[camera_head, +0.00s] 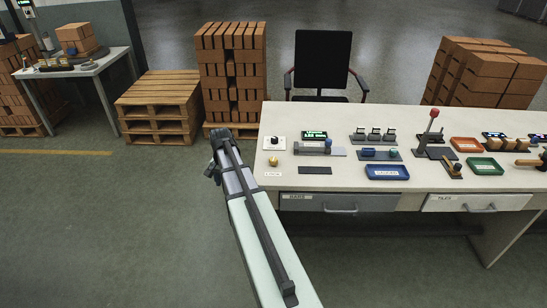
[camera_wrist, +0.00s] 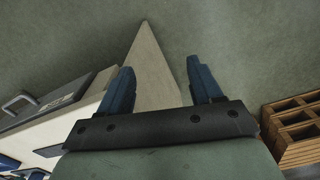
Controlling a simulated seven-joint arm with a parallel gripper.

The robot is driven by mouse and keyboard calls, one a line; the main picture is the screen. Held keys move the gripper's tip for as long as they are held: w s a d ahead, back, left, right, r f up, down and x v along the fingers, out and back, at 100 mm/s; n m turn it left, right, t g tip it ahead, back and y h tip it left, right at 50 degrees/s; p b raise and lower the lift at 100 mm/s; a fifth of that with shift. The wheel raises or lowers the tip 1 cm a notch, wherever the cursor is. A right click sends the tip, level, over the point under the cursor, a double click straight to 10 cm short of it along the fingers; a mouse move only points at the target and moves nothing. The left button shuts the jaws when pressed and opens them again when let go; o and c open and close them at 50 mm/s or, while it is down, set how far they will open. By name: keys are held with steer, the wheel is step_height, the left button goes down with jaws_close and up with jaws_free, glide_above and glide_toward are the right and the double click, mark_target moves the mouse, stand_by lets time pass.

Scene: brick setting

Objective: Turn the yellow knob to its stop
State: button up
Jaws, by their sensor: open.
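The small yellow knob (camera_head: 273,161) stands near the left end of the white workbench, just above a small printed label. My gripper (camera_head: 214,162) is off the bench's left edge, to the left of the knob and apart from it. In the wrist view my gripper (camera_wrist: 160,64) shows two dark blue fingers spread apart with nothing between them. The knob is not visible in the wrist view. The head view is too small to tell the knob's turn position.
A white plate with a dark knob (camera_head: 277,142) sits behind the yellow one. A dark flat pad (camera_head: 315,170) and blue tray (camera_head: 387,172) lie to the right. A drawer handle (camera_head: 340,209) juts from the front. Brick-laden pallets stand behind; floor left is clear.

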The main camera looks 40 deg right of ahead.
steer(key=d+r+m, duration=0.5)
steer(key=d+r, duration=0.3)
steer(key=d, duration=0.5)
step_height(320, 180, up, 7)
steer(key=m, duration=0.3)
glide_above(273, 159)
steer(key=f, duration=1.4)
steer(key=shift+d, duration=0.2)
steer(key=c, duration=1)
steer(key=shift+c, duration=0.2)
